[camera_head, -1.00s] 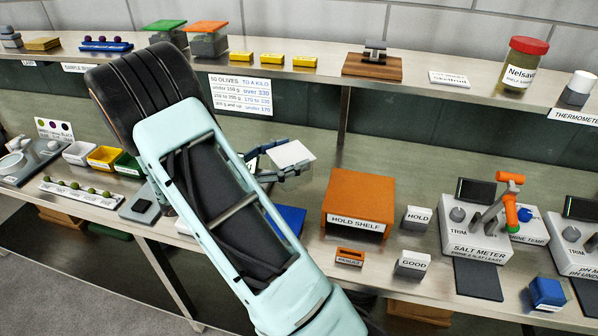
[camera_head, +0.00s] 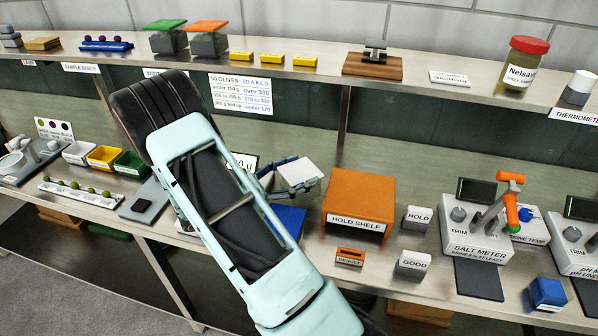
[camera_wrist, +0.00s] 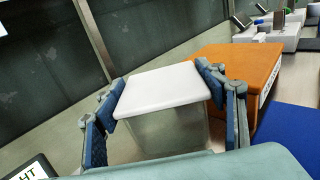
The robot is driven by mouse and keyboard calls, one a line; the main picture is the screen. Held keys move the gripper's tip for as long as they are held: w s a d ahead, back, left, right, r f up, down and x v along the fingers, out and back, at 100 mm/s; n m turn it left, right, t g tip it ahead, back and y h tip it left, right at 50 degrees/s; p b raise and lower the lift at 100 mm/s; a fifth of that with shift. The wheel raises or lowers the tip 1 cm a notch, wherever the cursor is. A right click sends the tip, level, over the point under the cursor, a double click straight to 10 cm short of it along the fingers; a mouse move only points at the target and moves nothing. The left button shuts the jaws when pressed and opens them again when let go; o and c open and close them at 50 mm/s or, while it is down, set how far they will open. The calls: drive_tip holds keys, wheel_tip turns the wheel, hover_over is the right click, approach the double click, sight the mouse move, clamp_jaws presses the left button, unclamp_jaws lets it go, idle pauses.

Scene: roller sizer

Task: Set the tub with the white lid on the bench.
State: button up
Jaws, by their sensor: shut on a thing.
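The tub with the white lid (camera_wrist: 162,88) is between the fingers of my gripper (camera_wrist: 165,98) in the wrist view. Its body is clear or greyish, and it looks upright. In the head view its white lid (camera_head: 297,171) shows beside my gripper (camera_head: 290,178), left of the orange hold shelf. My gripper is shut on the tub. The bench (camera_head: 395,205) is the steel surface around it. I cannot tell whether the tub's base touches the bench, since its lower part is hidden in the wrist view.
The orange hold shelf (camera_head: 358,195) stands close to the right of the tub. A blue mat (camera_head: 290,220) lies partly behind my arm. A display (camera_head: 243,161) stands left of my gripper. HOLD (camera_head: 417,219) and GOOD (camera_head: 412,264) blocks and the salt meter (camera_head: 475,232) stand farther right.

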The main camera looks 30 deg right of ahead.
drive_tip(key=shift+f, duration=0.45)
drive_tip(key=o, duration=1)
drive_tip(key=shift+s+f, duration=0.1)
drive_tip(key=shift+o, duration=0.2)
drive_tip(key=shift+r, duration=0.25)
drive_tip(key=shift+r+p, duration=0.45)
drive_tip(key=shift+r, duration=0.15)
drive_tip(key=a+b, duration=0.2)
drive_tip(key=a, duration=1)
drive_tip(key=shift+w, duration=0.45)
